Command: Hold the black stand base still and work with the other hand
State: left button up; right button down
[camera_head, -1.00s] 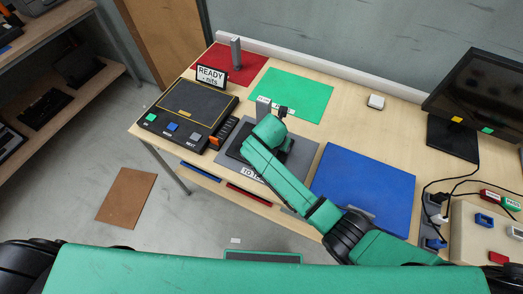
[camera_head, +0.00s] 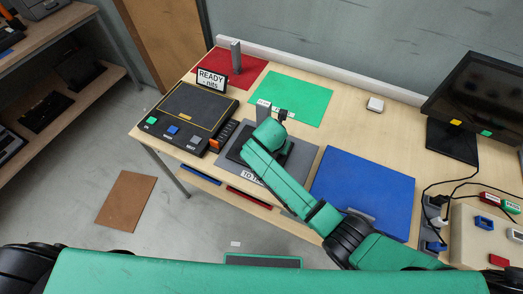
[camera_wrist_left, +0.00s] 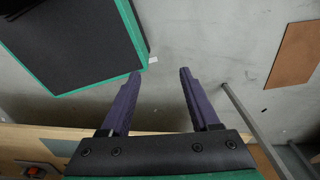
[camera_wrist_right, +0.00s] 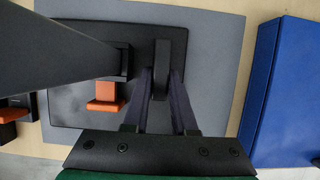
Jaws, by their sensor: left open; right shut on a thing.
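The black stand base (camera_wrist_right: 95,113) lies flat on a grey mat (camera_wrist_right: 215,70) in the right wrist view. A dark post rises from it toward the camera, and an orange tab (camera_wrist_right: 104,97) is beside the post's foot. My right gripper (camera_wrist_right: 163,72) is shut on a narrow black bar (camera_wrist_right: 171,42) on the base. In the head view the base (camera_head: 236,150) is largely hidden under my green right arm. My left gripper (camera_wrist_left: 160,72) is open and empty, with floor behind its fingers in the left wrist view. It is out of the head view.
A console (camera_head: 190,112) with a READY sign stands left of the grey mat. Red (camera_head: 222,62) and green (camera_head: 300,98) mats lie behind. A monitor (camera_head: 475,105), cables and a beige box (camera_head: 470,235) fill the far right.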

pick_arm(q)
jog(key=shift+a, duration=0.1)
jog(key=c, duration=0.4)
jog(key=w, duration=0.2)
jog(key=w+r, duration=0.1)
jog(key=w, duration=0.1)
jog(key=shift+w+a+r, duration=0.1)
jog(key=shift+w+a, duration=0.05)
grip_shut()
jog(key=w+d+r+m+h, duration=0.3)
jog(key=w+r+h, duration=0.1)
jog(key=w+r, duration=1.2)
jog(key=w+d+r+m+t, duration=0.1)
jog(key=w+d+r+m, duration=0.1)
jog(key=r+m, duration=0.3)
jog(key=w+d+r+m+h, duration=0.1)
jog(key=w+d+r+m, duration=0.2)
jog(key=r, duration=0.7)
jog(key=w+d+r+m+t+h, duration=0.1)
jog(key=w+d+r+m, duration=0.1)
jog(key=d+r+m, duration=0.3)
notch_tip(320, 180, up, 3)
jog(key=m, duration=0.2)
jog(key=shift+w+d+m+t, duration=0.15)
jog(key=shift+w+m+t, duration=0.15)
jog(key=shift+w+m, duration=0.1)
